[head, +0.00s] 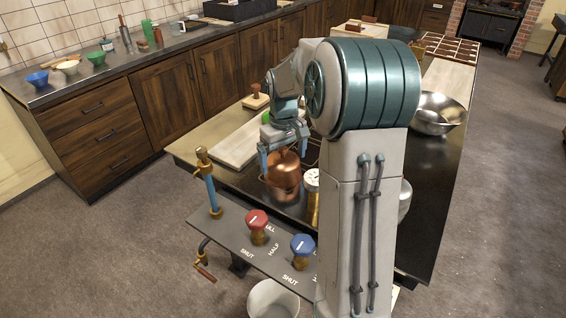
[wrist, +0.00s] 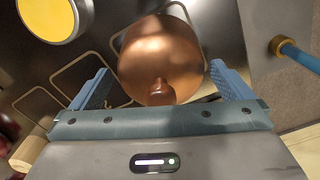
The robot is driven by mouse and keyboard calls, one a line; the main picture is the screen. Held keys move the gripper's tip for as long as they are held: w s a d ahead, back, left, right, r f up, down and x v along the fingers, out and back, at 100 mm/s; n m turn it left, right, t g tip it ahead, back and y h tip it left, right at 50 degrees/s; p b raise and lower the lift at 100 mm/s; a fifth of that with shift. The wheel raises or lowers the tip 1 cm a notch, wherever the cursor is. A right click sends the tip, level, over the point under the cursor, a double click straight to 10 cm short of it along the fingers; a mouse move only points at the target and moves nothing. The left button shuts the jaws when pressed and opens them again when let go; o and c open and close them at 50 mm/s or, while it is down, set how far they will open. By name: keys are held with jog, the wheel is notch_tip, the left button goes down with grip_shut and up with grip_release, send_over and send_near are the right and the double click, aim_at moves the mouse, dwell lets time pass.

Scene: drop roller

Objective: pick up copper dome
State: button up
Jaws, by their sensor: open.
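The copper dome (head: 283,174) is a rounded, shiny copper piece on the dark counter, just behind the valve panel in the head view. In the wrist view the dome (wrist: 158,55) fills the upper middle, with a brown knob (wrist: 161,92) near my palm. My gripper (head: 284,156) points down over the dome, one blue finger on each side. In the wrist view my gripper (wrist: 163,76) is open, with the dome lying between and beyond the fingers. Gaps show beside the fingers; whether either touches is hard to tell.
A white-faced gauge (head: 312,178) stands close to the dome's right; its yellow face probably shows in the wrist view. A blue pipe (head: 211,192) rises at left. Red (head: 257,222) and blue (head: 302,246) knobs stand in front. A pale board (head: 240,145) lies behind.

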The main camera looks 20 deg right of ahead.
jog(key=shift+f, duration=1.3)
jog(key=c, duration=0.9)
jog(key=shift+w+r, duration=0.1)
